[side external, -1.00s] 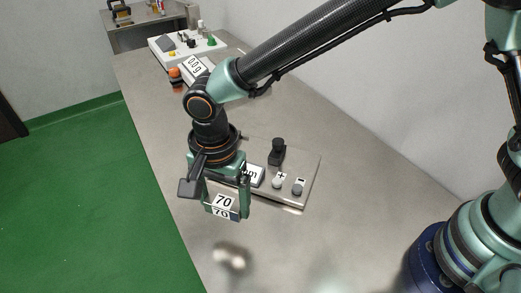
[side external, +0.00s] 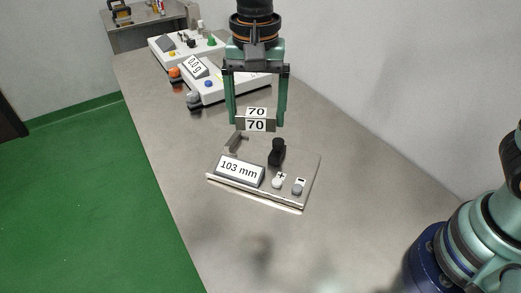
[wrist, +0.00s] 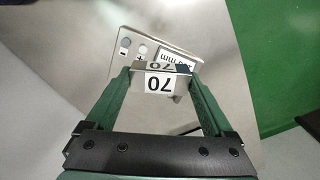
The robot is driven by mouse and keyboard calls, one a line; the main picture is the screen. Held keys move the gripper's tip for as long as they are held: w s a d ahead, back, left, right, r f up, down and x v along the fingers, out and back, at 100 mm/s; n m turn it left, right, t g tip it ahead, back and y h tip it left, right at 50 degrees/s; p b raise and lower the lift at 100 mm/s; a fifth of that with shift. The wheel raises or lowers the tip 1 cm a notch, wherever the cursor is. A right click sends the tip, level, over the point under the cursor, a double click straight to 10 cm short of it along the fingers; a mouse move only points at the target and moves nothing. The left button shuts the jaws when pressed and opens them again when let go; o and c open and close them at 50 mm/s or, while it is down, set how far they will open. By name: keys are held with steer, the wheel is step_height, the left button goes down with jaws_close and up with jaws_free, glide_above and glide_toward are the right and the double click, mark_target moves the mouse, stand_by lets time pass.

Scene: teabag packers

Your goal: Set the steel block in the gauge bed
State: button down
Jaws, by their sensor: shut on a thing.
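The block also shows between the fingers in the wrist view (wrist: 160,80). The gauge (side external: 263,181) is a grey plate on the bench with a display reading 103 mm, plus and minus buttons, a black knob and a small upright jaw at its far left. In the side view the block appears above the far edge of the gauge. The block and my gripper hide part of the gauge in the wrist view.
A white scale (side external: 236,88) reading 0.0 g stands behind the gauge, with an orange-topped item (side external: 175,74) beside it. The grey bench (side external: 350,190) is clear to the right of the gauge.

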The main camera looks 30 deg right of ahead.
steer(key=d+r+n, duration=0.1)
steer(key=d+n, duration=0.6)
steer(key=d, duration=1.6)
steer(key=m, duration=1)
glide_above(252, 150)
step_height(252, 150, down, 19)
steer(key=shift+f, duration=0.2)
steer(key=shift+f, duration=0.15)
jaws_free()
